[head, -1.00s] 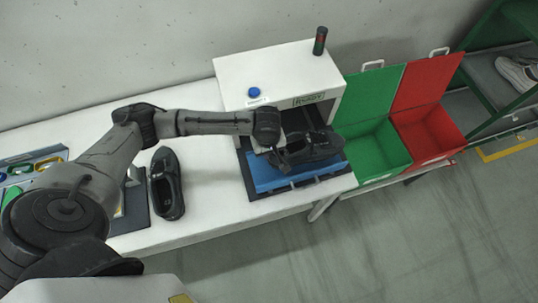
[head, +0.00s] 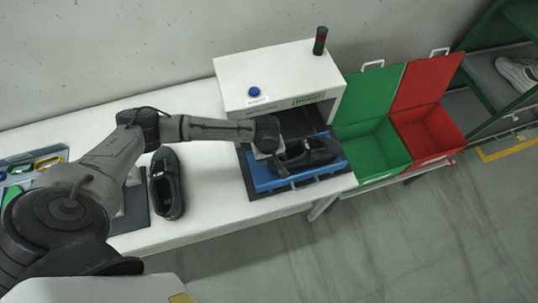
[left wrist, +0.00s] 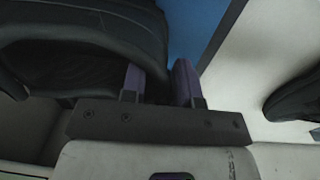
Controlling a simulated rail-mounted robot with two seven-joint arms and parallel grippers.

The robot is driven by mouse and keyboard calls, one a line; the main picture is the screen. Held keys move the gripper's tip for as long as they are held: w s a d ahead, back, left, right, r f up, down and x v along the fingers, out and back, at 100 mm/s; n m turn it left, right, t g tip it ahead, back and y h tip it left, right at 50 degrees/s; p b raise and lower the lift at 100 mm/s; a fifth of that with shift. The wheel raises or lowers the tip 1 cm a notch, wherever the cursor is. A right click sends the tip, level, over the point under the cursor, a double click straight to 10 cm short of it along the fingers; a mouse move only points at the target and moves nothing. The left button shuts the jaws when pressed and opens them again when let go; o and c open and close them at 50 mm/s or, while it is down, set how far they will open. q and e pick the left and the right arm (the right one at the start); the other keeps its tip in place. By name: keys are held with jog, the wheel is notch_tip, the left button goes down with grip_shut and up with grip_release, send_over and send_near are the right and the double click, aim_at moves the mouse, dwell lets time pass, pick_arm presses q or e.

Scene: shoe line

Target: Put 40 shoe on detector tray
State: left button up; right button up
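A black shoe (head: 316,154) is at the blue detector tray (head: 262,177), inside the tray's outline; I cannot tell for certain whether its sole touches. My left gripper (head: 276,155) is at the shoe's left end. In the left wrist view the gripper's two fingers (left wrist: 160,84) stand close together with the black shoe wall (left wrist: 148,30) between them. A second black shoe (head: 155,190) lies on the white table to the left. I cannot read a size on either shoe. My right gripper is not in view.
The white detector housing (head: 275,75) with a blue button stands over the tray's back. Green (head: 375,150) and red (head: 428,134) open bins stand to the right. The white table (head: 213,165) is clear between the second shoe and tray.

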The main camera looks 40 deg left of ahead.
pick_arm(q)
jog(key=shift+o, duration=1.2)
jog(key=shift+r, duration=0.1)
jog(key=r, duration=1.2)
jog(key=shift+s+a, duration=0.15)
jog(key=shift+s, duration=0.05)
jog(key=s+d+f+m+t+h, duration=0.2)
jog(key=s+d+f+m, duration=0.4)
jog(key=s+d+m, duration=0.45)
jog(key=s+a+f+m+t+y, duration=0.1)
jog(key=s+a+m+y, duration=0.1)
jog(key=s, duration=0.9)
jog(key=a+m, duration=0.1)
jog(key=a, duration=0.1)
jog(key=shift+a+f, duration=0.3)
jog(key=shift+a, duration=0.1)
jog(key=shift+m, duration=0.25)
